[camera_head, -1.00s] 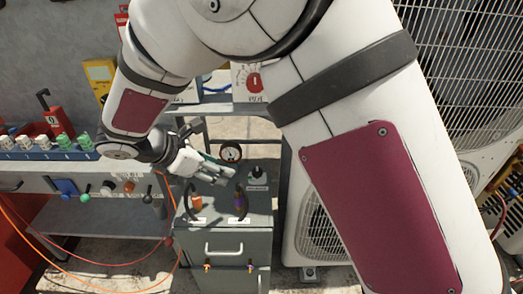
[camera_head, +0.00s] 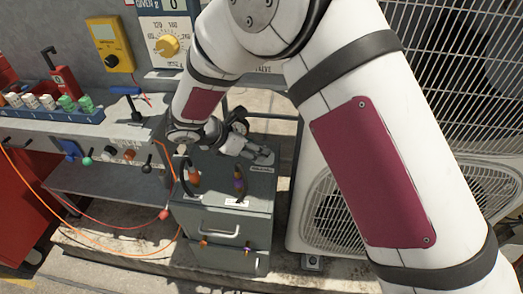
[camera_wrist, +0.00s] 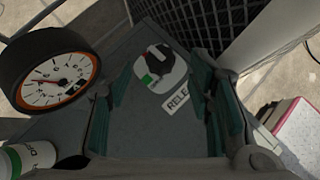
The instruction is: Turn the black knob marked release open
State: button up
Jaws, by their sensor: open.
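The release knob (camera_wrist: 157,59) shows in the wrist view as a dark knob on a pale round plate with red and green marks. My gripper (camera_wrist: 165,75) is open, with one teal-lined finger on each side of the knob in the picture. I cannot tell how far above the knob the fingertips are. In the head view my gripper (camera_head: 262,153) is over the back right of the grey cabinet (camera_head: 222,222) and hides the knob.
A round gauge (camera_wrist: 57,82) stands left of my gripper in the wrist view. On the cabinet top are an orange-based handle (camera_head: 193,178) and a purple one (camera_head: 239,182). A condenser unit (camera_head: 335,205) stands close on the right. A bench (camera_head: 110,140) stands left.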

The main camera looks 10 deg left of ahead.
jog(key=shift+x, duration=1.95)
jog(key=shift+c, duration=0.2)
grip_shut()
